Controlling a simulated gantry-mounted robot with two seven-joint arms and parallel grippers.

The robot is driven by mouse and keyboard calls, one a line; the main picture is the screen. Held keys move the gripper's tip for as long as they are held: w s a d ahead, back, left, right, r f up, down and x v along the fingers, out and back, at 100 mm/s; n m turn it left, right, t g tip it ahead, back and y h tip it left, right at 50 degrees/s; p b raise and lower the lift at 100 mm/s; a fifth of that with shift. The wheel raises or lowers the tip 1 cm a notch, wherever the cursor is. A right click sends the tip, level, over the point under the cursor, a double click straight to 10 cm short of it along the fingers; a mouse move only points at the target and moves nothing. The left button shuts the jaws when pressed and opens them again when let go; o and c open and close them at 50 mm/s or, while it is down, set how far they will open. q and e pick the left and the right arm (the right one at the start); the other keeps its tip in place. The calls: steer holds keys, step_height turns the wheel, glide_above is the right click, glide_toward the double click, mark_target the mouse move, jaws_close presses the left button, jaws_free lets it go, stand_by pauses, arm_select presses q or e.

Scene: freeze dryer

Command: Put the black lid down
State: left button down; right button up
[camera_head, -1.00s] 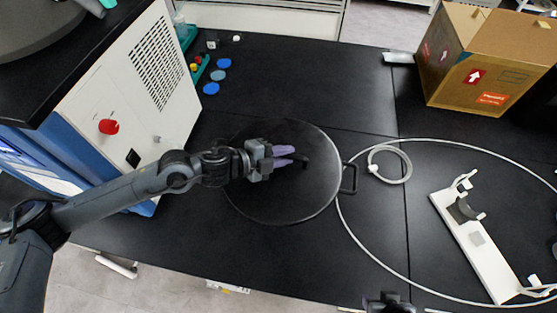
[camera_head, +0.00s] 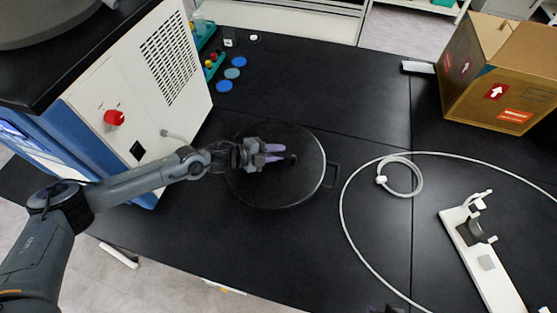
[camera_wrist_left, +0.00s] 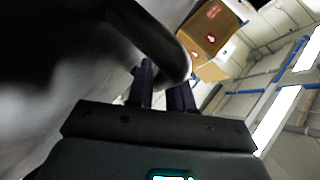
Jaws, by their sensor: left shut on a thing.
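The black lid (camera_head: 258,191) is a round dark disc in the middle of the head view, lying roughly flat over the black bench, with a side loop (camera_head: 332,175) at its right edge. My left gripper (camera_head: 276,153) reaches in from the left and is shut on the lid's central handle. In the left wrist view the dark handle (camera_wrist_left: 160,40) crosses between the fingers, and the lid's blurred grey surface fills the left side. I cannot tell whether the lid touches the bench. My right gripper is not recognizable; only a small dark part shows at the bottom edge.
A white and blue machine (camera_head: 150,100) with a red knob stands left of the lid. Blue discs (camera_head: 232,73) lie behind. A pale hose (camera_head: 345,235) loops at right, near a white stand (camera_head: 480,260). A cardboard box (camera_head: 500,70) stands at back right. Bench before the lid is clear.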

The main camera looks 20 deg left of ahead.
arm_select(q)
steer(key=shift+w+a+f, duration=0.2)
steer(key=shift+w+a, duration=0.05)
steer(key=shift+w, duration=0.25)
steer(key=shift+w+a+f, duration=0.15)
steer(key=shift+w+a, duration=0.05)
steer(key=shift+w, duration=0.3)
steer(key=shift+f+b, duration=0.4)
steer(key=shift+f, duration=1.65)
arm_select(e)
steer(key=shift+f, duration=0.45)
arm_select(q)
steer(key=c, duration=1.4)
jaws_free()
steer(key=shift+s+f, duration=0.1)
steer(key=shift+f, duration=0.15)
steer(key=o, duration=0.4)
steer(key=shift+a, duration=0.1)
